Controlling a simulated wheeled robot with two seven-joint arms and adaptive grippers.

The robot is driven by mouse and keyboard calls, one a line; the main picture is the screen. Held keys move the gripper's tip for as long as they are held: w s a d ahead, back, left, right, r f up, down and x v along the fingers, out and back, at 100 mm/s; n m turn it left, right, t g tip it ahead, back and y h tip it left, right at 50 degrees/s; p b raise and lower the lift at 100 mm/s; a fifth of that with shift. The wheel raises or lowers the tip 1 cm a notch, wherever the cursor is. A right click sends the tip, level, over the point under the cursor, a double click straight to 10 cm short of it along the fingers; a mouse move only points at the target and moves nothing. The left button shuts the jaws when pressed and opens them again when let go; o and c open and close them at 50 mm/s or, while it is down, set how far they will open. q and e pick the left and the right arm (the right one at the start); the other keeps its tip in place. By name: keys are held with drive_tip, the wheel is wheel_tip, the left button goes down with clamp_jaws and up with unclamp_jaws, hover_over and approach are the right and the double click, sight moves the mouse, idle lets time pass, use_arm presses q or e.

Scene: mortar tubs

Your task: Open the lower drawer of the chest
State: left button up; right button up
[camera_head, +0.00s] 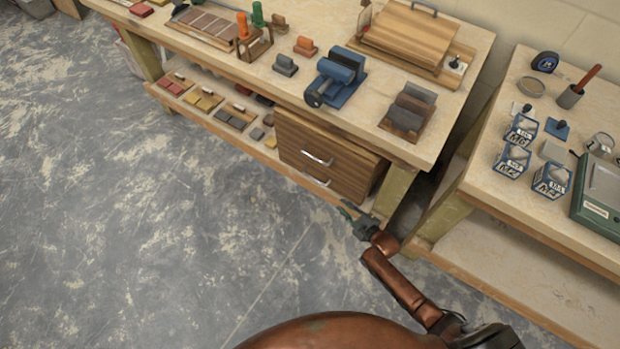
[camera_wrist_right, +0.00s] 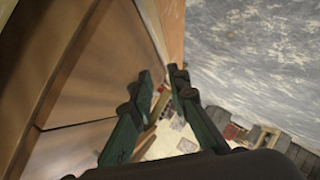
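The brown wooden chest (camera_head: 340,165) stands on the low shelf under the main bench, at its right end. Its front has an upper bar handle (camera_head: 317,158) and a lower bar handle (camera_head: 316,181); both drawers look shut. My right gripper (camera_head: 347,208) is just off the chest's lower right front, apart from the lower handle. In the right wrist view its dark green fingers (camera_wrist_right: 160,76) are spread with nothing gripped, beside the chest's wood face (camera_wrist_right: 90,75) on the left. My left gripper is not in view.
The bench top (camera_head: 455,30) overhangs the chest, with a blue vise (camera_head: 337,77) above it. Small trays (camera_head: 203,101) of coloured blocks share the shelf at left. A second bench (camera_head: 480,195) stands close on the right. The grey floor (camera_head: 170,220) in front is clear.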

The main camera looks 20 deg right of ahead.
sight(315, 179)
drive_tip(key=w+a+n+b, duration=0.1)
drive_tip(key=w+a+b, duration=0.1)
drive_tip(key=w+b, duration=0.1)
drive_tip(key=w+a+n+t+y+b, duration=0.1)
drive_tip(key=w+a+b, duration=0.1)
drive_tip(key=w, duration=0.4)
drive_tip(key=w+a+r+n+y+b, duration=0.1)
drive_tip(key=w+a+b, duration=0.2)
drive_tip(key=w+b, duration=0.1)
drive_tip(key=shift+w+r+t, duration=0.1)
drive_tip(key=shift+w+t, duration=0.3)
drive_tip(key=shift+w, duration=0.1)
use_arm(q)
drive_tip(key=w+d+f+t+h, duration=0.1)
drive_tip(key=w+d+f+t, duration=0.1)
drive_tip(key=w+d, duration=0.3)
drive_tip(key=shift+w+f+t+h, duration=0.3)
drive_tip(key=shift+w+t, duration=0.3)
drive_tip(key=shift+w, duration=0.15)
use_arm(e)
drive_tip(key=shift+w+a+r, duration=0.1)
drive_tip(key=shift+w+a, duration=0.15)
drive_tip(key=shift+w, duration=0.25)
drive_tip(key=shift+c, duration=0.4)
clamp_jaws()
